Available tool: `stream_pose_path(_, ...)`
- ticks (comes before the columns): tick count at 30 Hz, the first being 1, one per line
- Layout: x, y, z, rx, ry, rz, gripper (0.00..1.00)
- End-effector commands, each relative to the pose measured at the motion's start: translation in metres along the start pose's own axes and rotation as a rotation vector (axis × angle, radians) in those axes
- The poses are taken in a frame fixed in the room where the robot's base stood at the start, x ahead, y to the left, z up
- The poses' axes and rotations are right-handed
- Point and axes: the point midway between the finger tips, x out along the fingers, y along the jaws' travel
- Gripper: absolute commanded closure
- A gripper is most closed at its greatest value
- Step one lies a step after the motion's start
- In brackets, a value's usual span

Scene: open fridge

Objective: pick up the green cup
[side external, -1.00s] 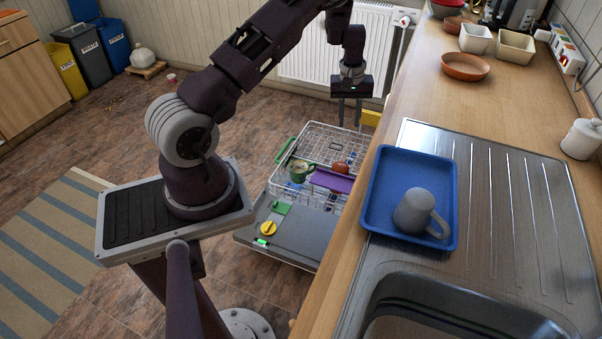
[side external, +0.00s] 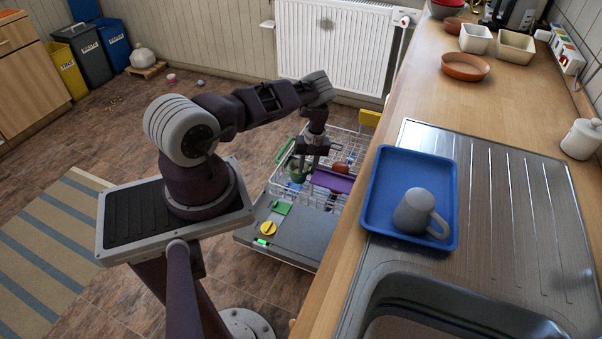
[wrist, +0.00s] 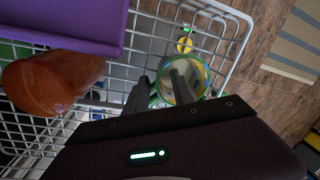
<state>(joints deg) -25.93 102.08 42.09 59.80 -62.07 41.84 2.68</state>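The green cup (side external: 296,177) stands in the wire dishwasher rack (side external: 336,131), partly hidden by my gripper in the side view. In the wrist view the cup (wrist: 203,80) shows its round mouth from above, with a yellow-green rim. My gripper (side external: 308,164) is low over the rack at the cup, fingers pointing down. In the wrist view my gripper (wrist: 161,75) has its fingers apart: one overlaps the cup's mouth, the other is left of the cup. I cannot tell whether either finger touches it.
A purple item (side external: 332,181) and a reddish-brown bowl-like item (wrist: 52,82) lie in the rack beside the cup. The counter edge rises on the right, with a blue tray (side external: 376,217) holding a grey mug (side external: 412,211).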

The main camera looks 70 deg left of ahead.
Motion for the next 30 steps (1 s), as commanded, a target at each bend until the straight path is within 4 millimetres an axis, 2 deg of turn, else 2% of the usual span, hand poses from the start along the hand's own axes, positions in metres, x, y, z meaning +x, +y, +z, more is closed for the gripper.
stream_pose_path(1,-0.0002,0.0001,0.0001,0.0,0.0,0.0,0.72)
stream_pose_path(5,-0.0003,0.0001,0.0001,0.0,0.0,0.0,0.98)
stream_pose_path(6,-0.0003,0.0001,0.0001,0.0,0.0,0.0,1.0)
stream_pose_path(30,-0.0003,0.0002,0.0,0.0,0.001,0.0,1.0)
